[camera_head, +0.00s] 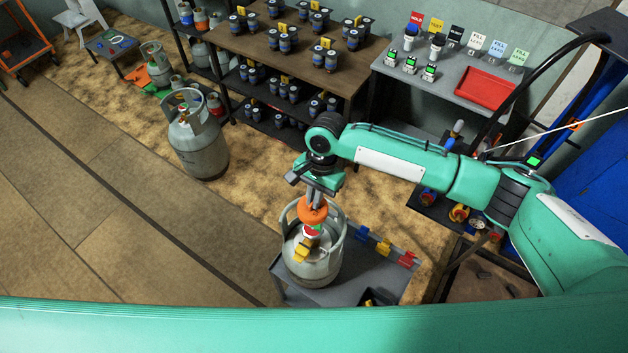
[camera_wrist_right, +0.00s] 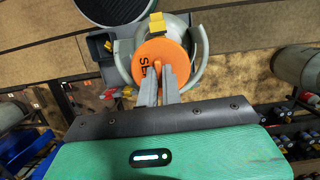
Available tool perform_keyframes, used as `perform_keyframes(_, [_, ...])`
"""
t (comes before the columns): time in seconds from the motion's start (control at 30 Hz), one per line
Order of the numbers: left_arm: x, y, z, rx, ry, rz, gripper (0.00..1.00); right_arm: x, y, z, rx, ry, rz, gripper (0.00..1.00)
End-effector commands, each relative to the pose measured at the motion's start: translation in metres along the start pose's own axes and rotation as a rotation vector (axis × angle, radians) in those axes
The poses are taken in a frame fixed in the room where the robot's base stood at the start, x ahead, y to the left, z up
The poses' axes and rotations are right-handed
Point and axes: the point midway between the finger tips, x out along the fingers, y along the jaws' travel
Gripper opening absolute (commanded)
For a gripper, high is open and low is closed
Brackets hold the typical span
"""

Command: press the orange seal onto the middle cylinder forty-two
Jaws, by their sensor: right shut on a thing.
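My right gripper (camera_head: 316,190) is shut on the orange seal (camera_head: 312,211), a round disc with dark lettering. It holds the seal over the top of a grey gas cylinder (camera_head: 318,266) that stands on a grey low platform. In the right wrist view the gripper (camera_wrist_right: 160,76) pinches a small tab on the seal (camera_wrist_right: 172,50), which covers the middle of the cylinder top inside its collar (camera_wrist_right: 200,62). I cannot tell whether the seal touches the valve. A yellow part shows beside the valve. No number is readable on the cylinder. My left gripper is not in view.
The platform (camera_head: 385,284) also bears blue, yellow and red clips (camera_head: 384,247). Another grey cylinder (camera_head: 198,146) stands on the floor to the left. Shelves (camera_head: 275,65) with several dark canisters and a bench with a red tray (camera_head: 485,88) stand behind. Floor at left is clear.

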Motion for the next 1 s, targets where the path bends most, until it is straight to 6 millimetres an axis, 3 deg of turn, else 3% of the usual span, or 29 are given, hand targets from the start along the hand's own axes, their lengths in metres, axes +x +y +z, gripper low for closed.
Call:
perform_keyframes(0.3, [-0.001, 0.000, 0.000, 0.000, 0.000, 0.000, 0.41, 0.000, 0.000, 0.000, 0.000, 0.000, 0.000, 0.00])
perform_keyframes(0.53, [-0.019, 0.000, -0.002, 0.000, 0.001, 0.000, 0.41, -0.004, 0.000, 0.003, 0.000, -0.002, 0.000, 0.00])
perform_keyframes(1.0, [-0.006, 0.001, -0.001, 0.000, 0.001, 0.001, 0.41, 0.048, 0.000, -0.011, 0.000, -0.002, 0.000, 0.00])
